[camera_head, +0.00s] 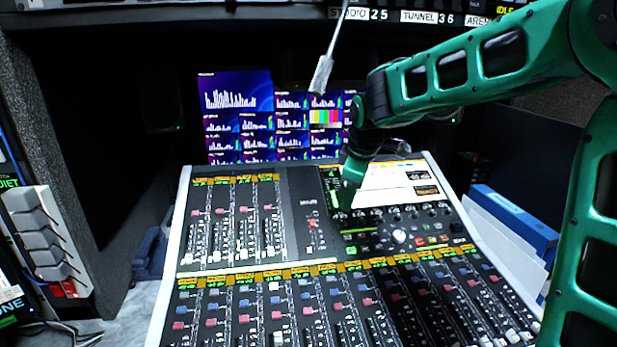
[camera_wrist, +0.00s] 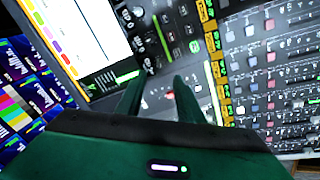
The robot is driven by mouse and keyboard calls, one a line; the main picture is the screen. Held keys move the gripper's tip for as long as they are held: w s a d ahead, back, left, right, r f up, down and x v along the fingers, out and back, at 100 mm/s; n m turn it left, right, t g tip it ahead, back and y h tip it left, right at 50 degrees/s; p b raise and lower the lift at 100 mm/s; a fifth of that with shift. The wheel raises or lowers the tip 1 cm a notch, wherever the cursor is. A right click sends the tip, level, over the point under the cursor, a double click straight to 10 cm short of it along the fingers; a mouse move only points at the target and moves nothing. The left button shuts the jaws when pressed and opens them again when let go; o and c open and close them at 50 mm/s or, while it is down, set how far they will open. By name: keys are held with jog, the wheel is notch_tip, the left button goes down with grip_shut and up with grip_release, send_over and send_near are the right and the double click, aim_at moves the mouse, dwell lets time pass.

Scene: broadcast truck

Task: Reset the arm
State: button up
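My green arm reaches in from the right of the head view, over the mixing console (camera_head: 305,215). My gripper (camera_head: 347,197) points down at the upper middle of the console, by the knobs left of its bright screen (camera_head: 398,187). In the wrist view my gripper (camera_wrist: 158,92) shows two dark green fingers with a gap between them and nothing held. The console's screen (camera_wrist: 85,35) and fader rows (camera_wrist: 275,75) also show there. I cannot tell whether the fingertips touch the console.
A wall of monitors (camera_head: 235,105) stands behind the console. A microphone-like rod (camera_head: 322,75) hangs above. Blue and white binders (camera_head: 510,220) lie to the right, and a grey stacked unit (camera_head: 45,240) stands at the left. A labelled shelf edge (camera_head: 420,17) runs overhead.

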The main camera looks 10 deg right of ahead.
jog(key=s+d+f+m+g, duration=0.2)
jog(key=s+d+m, duration=0.4)
jog(key=s+d, duration=0.5)
jog(key=s+d+f+m+g, duration=0.1)
jog(key=s+d+m, duration=0.6)
jog(key=s, duration=0.8)
jog(key=s+f+m+g, duration=0.1)
jog(key=s+f+m, duration=0.2)
jog(key=s, duration=0.9)
jog(key=shift+s+f+m+g, duration=0.2)
jog(key=shift+s+m+g, duration=0.15)
jog(key=shift+m, duration=0.75)
jog(key=shift+w+d, duration=0.1)
jog(key=shift+w+f, duration=0.25)
jog(key=shift+w, duration=0.35)
